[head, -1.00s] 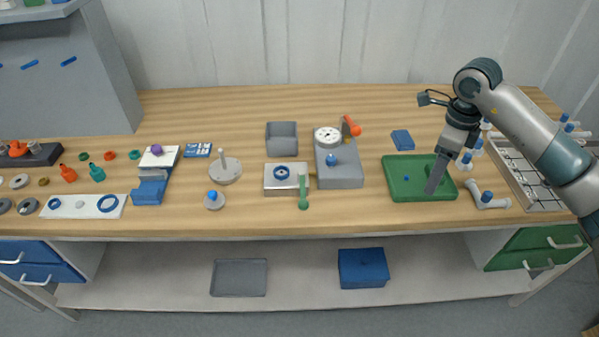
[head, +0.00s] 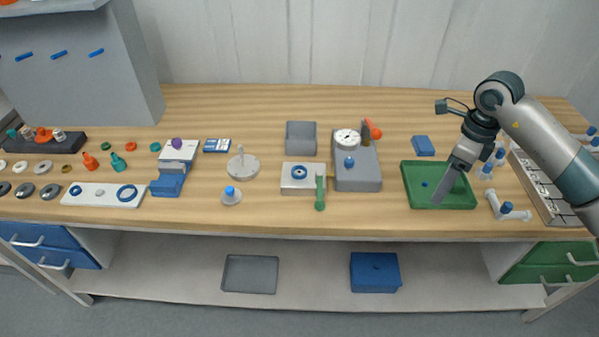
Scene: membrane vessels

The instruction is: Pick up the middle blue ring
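Blue rings show in the head view. Another blue ring (head: 299,172) sits on the metal block (head: 290,188) near the middle of the bench. My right gripper (head: 445,189) is over the green tray at the right, far from all these rings. Its fingers appear as one grey shape, so its opening is unclear. My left gripper is out of view.
The green tray (head: 412,200) holds a small blue piece. A gauge box (head: 357,180) stands right of the metal block, with a green-handled tool (head: 320,190) between them. A grey bin (head: 301,140) stands behind. The front bench strip is mostly clear.

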